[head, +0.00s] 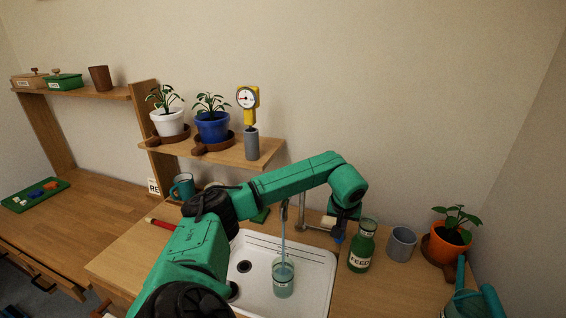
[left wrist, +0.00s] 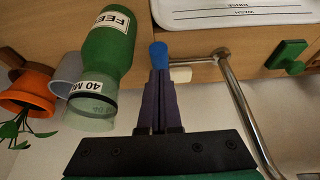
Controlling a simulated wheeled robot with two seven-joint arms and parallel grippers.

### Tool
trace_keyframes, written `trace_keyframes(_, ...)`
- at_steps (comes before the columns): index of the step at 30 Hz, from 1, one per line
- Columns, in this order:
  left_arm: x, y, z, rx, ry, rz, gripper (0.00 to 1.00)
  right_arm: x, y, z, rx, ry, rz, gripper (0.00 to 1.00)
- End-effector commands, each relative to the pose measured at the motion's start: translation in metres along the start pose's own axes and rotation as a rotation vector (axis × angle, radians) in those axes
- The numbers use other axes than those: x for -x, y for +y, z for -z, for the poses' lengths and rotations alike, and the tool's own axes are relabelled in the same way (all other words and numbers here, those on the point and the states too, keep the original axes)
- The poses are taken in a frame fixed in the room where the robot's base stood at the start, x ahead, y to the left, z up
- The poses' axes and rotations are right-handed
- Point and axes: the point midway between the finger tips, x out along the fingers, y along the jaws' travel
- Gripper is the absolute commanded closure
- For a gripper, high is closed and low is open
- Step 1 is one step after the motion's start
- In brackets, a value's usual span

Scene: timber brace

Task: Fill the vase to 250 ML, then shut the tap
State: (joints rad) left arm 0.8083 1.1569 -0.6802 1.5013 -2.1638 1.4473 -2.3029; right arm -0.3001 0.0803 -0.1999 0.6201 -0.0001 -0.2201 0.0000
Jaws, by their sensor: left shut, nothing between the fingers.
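The clear vase (head: 284,282) stands in the white sink (head: 315,290) with water in it. A stream of water runs into it from the tap (head: 303,212); its level marks are too small to read. The tap's pipe (left wrist: 240,110) also shows in the left wrist view. My left gripper (head: 339,236) is shut and empty, beside the tap's pale handle (head: 328,222). In the left wrist view, the closed fingers (left wrist: 158,75) point at a blue tip; I cannot tell whether they touch it. My right gripper is not in view.
A green FEED bottle (head: 361,252) and a grey cup (head: 401,244) stand close right of my left gripper. An orange potted plant (head: 449,236) and a teal watering can (head: 472,302) are farther right. A shelf (head: 225,150) holds plants and a yellow gauge (head: 248,98).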

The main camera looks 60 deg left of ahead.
Motion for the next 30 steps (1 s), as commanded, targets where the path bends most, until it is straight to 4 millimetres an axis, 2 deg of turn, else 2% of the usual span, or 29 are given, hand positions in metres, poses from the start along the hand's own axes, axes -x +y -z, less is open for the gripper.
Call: trace_keyframes(30,-0.017,0.000,-0.007,0.000,0.000,0.000,1.00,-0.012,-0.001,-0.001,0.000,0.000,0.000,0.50)
